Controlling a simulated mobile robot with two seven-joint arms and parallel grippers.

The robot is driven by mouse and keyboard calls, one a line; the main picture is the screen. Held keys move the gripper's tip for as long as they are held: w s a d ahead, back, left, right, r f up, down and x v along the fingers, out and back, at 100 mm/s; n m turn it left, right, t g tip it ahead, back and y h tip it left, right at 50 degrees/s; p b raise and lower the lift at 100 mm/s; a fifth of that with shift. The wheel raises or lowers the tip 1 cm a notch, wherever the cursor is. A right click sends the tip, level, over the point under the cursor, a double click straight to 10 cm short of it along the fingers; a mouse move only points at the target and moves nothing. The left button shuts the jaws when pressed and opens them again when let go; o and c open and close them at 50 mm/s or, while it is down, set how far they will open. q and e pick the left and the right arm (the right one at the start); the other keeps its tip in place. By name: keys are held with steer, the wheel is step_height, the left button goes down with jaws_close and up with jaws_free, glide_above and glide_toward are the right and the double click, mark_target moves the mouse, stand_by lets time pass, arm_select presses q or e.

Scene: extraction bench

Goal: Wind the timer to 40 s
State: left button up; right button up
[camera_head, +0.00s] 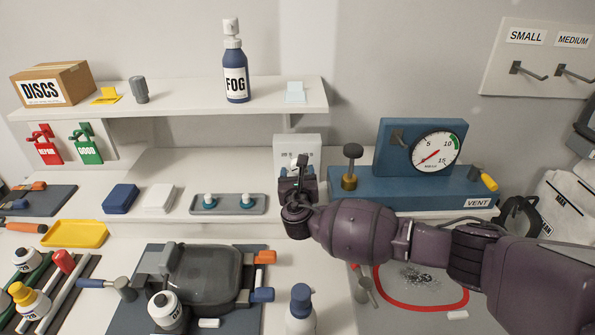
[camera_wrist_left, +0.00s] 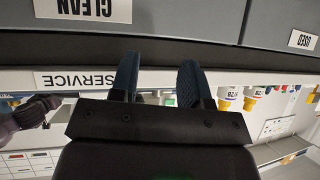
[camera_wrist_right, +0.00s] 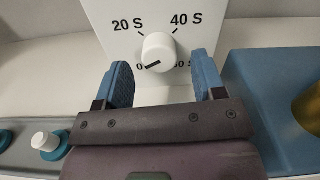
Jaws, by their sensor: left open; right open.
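The timer (camera_head: 309,143) is a white box standing on the bench at the back, partly hidden in the head view by my right gripper (camera_head: 301,173). In the right wrist view the timer's face (camera_wrist_right: 206,14) shows marks for 20 S and 40 S, with partly hidden marks lower down. Its round white knob (camera_wrist_right: 158,52) has a dark pointer line directed to the lower left, near the 0 mark. My right gripper (camera_wrist_right: 165,82) is open, its blue fingers just in front of and either side of the knob. My left gripper (camera_wrist_left: 157,80) is open and empty, away from the timer.
A blue VENT block (camera_head: 420,190) with a gauge stands right of the timer. A grey tray (camera_head: 262,205) with two white-topped teal pieces lies to the left. A shelf (camera_head: 180,107) holding a FOG bottle (camera_head: 235,80) is above.

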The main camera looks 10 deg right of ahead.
steer(key=shift+w+d, duration=0.1)
steer(key=shift+w, duration=0.45)
steer(key=shift+c, duration=0.3)
steer(key=c, duration=0.9)
steer(key=shift+o, duration=0.2)
steer(key=o, duration=0.9)
steer(key=shift+s, duration=0.15)
steer(key=s, duration=0.3)
steer(key=s+a, duration=0.1)
steer(key=s, duration=0.3)
steer(key=s+a+b, duration=0.1)
steer(key=s, duration=0.2)
steer(key=shift+s, duration=0.2)
